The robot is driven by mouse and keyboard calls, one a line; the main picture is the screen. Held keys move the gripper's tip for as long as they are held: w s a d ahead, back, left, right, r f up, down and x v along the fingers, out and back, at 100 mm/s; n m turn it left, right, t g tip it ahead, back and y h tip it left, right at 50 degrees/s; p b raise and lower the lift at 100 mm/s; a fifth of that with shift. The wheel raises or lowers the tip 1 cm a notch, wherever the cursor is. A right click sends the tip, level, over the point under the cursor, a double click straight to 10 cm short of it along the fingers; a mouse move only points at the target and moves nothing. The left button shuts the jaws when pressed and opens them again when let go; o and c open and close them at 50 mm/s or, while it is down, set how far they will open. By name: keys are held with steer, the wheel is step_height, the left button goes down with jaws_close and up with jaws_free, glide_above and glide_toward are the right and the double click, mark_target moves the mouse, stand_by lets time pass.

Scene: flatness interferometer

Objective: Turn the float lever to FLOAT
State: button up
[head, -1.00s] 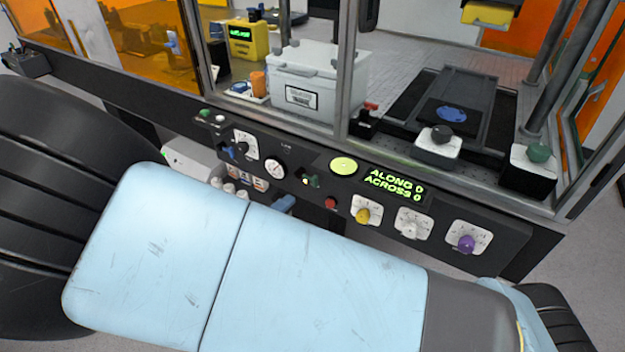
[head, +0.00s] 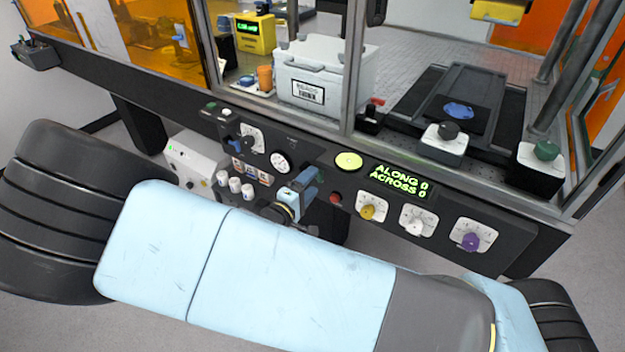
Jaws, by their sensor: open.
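My gripper (head: 306,182) shows in the head view as small blue and dark parts above my pale blue arm, in front of the middle of the dark control panel (head: 385,166). It is open, with nothing visible in it. It covers the panel spot just right of the round gauge, where a small dark lever with a green tip showed earlier. A blue-and-black lever (head: 226,142) sits beside a white scale plate (head: 252,138) on the panel's left, clear of the gripper. The lettering is too small to tell which is the float lever.
A red button (head: 335,198) is close right of the gripper, with the gauge (head: 281,163) to its left. The display (head: 400,181) reads ALONG 0, ACROSS 0. Yellow (head: 368,212), white (head: 414,225) and purple (head: 471,242) knobs line the right. Window posts stand behind.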

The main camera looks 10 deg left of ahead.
steer(key=shift+x, duration=1.15)
steer(key=c, duration=1.1)
